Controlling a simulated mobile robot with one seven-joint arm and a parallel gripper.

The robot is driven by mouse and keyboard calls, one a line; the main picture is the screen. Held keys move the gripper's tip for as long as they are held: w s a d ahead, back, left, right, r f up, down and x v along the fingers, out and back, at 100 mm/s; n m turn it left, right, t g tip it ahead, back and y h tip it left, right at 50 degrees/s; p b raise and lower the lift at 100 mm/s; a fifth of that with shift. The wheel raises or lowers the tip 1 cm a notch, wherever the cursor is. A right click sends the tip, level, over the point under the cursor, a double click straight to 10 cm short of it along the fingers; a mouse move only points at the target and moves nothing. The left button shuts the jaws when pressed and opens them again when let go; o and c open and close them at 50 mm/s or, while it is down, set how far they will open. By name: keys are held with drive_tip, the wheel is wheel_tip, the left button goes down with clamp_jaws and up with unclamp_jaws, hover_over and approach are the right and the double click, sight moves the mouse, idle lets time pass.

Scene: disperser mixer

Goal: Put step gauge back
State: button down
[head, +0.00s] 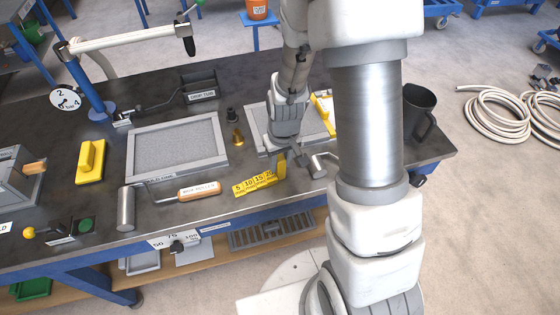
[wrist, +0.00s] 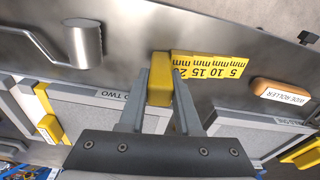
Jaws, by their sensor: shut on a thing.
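The step gauge (head: 255,183) is a yellow stepped bar with black marks 5, 10, 15 and 20. It lies at or just above the front part of the dark bench top; I cannot tell if it touches. My gripper (head: 280,163) points down at its right, tallest end. In the wrist view the gauge (wrist: 208,68) stretches to the right with its mm marks showing. My gripper (wrist: 160,90) is shut on its tall plain end block, one finger on each side. The gauge's marked place on the bench is not recognisable.
A roller with a wooden handle (head: 198,191) lies left of the gauge. A second roller's metal head (head: 318,166) is close on the right. Two grey framed panels lie behind, the left one (head: 133,152) fully visible. A yellow float (head: 91,160) and black mug (head: 419,108) stand farther out.

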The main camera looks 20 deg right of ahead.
drive_tip(key=c, duration=0.5)
unclamp_jaws()
wheel_tip(320, 180, up, 18)
drive_tip(key=s+p, duration=0.2)
drive_tip(key=p, duration=0.1)
drive_tip(key=s+r+t, duration=0.1)
drive_tip(key=s+r, duration=0.3)
drive_tip(key=s+r+m+t, duration=0.1)
drive_tip(key=s+r, duration=0.3)
drive_tip(key=s+r+t, duration=0.2)
drive_tip(key=s+r, duration=0.2)
drive_tip(key=r, duration=0.1)
drive_tip(key=shift+s, duration=0.3)
